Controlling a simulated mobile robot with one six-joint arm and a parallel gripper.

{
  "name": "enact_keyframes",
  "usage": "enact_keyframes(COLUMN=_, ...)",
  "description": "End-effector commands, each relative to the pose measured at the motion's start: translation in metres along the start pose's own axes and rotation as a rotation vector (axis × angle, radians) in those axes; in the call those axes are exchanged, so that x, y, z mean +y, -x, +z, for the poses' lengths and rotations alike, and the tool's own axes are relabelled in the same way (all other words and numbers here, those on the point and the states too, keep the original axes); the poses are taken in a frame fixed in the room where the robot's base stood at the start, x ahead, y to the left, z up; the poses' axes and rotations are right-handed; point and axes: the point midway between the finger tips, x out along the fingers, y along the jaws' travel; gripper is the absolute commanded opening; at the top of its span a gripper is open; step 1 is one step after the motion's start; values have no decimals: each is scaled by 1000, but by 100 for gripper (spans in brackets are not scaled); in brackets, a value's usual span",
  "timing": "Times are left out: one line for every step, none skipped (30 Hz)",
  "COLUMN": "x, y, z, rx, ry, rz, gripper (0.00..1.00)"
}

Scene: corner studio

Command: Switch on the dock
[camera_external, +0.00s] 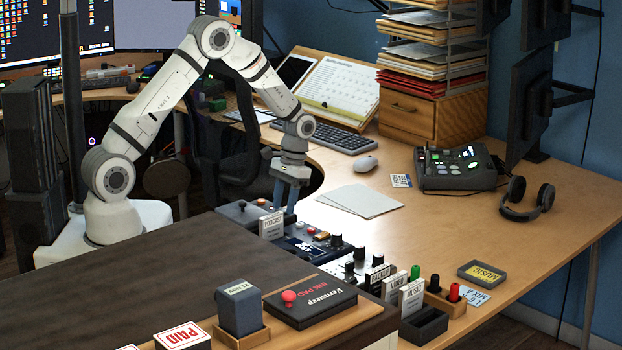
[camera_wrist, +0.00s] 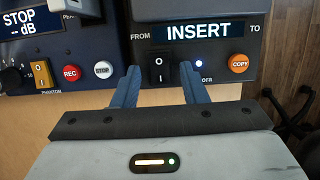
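The dock (camera_wrist: 230,56) is a dark box at the upper right of the wrist view, with an "INSERT" display, an orange COPY button (camera_wrist: 238,63) and a lit bluish-white light (camera_wrist: 198,63). Its black rocker switch (camera_wrist: 158,66), marked O above and I below, lies between my fingertips in the picture. Which side is pressed is unclear. My gripper (camera_wrist: 160,72) has two blue fingers, apart with nothing held; contact with the panel cannot be told. In the external view my gripper (camera_external: 283,208) points down beside what appears to be the dock (camera_external: 238,212).
The desk around the papers (camera_external: 360,201) has free room.

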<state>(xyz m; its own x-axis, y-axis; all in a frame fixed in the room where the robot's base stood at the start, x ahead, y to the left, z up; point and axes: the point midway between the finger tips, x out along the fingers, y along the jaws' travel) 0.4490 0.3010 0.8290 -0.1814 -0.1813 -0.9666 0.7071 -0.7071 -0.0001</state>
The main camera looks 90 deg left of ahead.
Motion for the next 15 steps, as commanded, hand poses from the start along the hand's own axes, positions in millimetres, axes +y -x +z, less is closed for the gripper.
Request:
enact_keyframes(x=0, y=0, z=0, rx=0, ry=0, rz=0, gripper=42)
enact_keyframes(x=0, y=0, z=0, rx=0, ry=0, rz=0, gripper=42)
enact_keyframes(x=0, y=0, z=0, rx=0, ry=0, rz=0, gripper=42)
enact_keyframes(x=0, y=0, z=0, rx=0, ry=0, rz=0, gripper=42)
enact_keyframes(x=0, y=0, z=0, rx=0, ry=0, rz=0, gripper=42)
enact_keyframes(x=0, y=0, z=0, rx=0, ry=0, rz=0, gripper=42)
enact_keyframes(x=0, y=0, z=0, rx=0, ry=0, rz=0, gripper=42)
enact_keyframes(x=0, y=1, z=0, rx=1, ry=0, rz=0, gripper=42)
enact_keyframes(x=0, y=4, z=0, rx=1, ry=0, rz=0, gripper=42)
enact_keyframes(x=0, y=6, z=0, rx=2, ry=0, rz=0, gripper=42)
enact_keyframes(x=0, y=10, z=-1, rx=3, ry=0, rz=0, gripper=42)
enact_keyframes(x=0, y=15, z=-1, rx=4, ry=0, rz=1, gripper=42)
enact_keyframes(x=0, y=20, z=-1, rx=4, ry=0, rz=1, gripper=42)
enact_keyframes(x=0, y=25, z=-1, rx=5, ry=0, rz=1, gripper=42)
enact_keyframes(x=0, y=32, z=-1, rx=5, ry=0, rz=1, gripper=42)
